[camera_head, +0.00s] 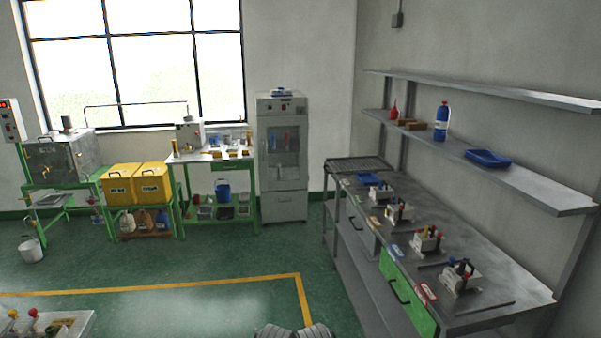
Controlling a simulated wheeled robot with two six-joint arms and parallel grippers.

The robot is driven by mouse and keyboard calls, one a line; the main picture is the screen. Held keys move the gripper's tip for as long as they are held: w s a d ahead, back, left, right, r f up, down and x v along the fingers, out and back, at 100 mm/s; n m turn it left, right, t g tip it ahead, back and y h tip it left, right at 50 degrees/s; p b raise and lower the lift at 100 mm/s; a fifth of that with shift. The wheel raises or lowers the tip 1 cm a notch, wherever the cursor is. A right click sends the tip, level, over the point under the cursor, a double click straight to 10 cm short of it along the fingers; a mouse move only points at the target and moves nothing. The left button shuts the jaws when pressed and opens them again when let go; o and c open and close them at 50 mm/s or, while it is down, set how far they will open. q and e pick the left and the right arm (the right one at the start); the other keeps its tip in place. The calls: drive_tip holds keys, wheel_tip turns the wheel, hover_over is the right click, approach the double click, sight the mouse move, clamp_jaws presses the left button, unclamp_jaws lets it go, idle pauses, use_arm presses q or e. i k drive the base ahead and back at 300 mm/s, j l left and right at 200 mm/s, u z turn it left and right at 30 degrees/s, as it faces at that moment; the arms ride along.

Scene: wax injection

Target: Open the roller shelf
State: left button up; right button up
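Nothing in view is clearly marked as a roller shelf, and I cannot tell which piece the name means. A tall grey cabinet (283,158) with a glass door stands against the back wall, and its door looks shut. A dark slatted rack top (357,165) adjoins the far end of the right workbench. The right workbench (490,322) has a green drawer front (407,297) with a dark handle, which looks closed. Neither of my grippers can be made out. Only grey rounded parts, probably mine, show at the bottom middle.
Small machines stand along the right workbench, below wall shelves (500,174) holding a blue bottle (441,121) and blue tray (488,158). Yellow bins (136,185) and a metal tank (68,158) stand at the back left. A white table corner (75,325) is at lower left. The green floor between is clear.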

sight(339, 165)
drive_tip(key=i+u, duration=0.1)
drive_tip(key=i, duration=5.45)
drive_tip(key=l+z, duration=0.1)
drive_tip(key=z, duration=0.4)
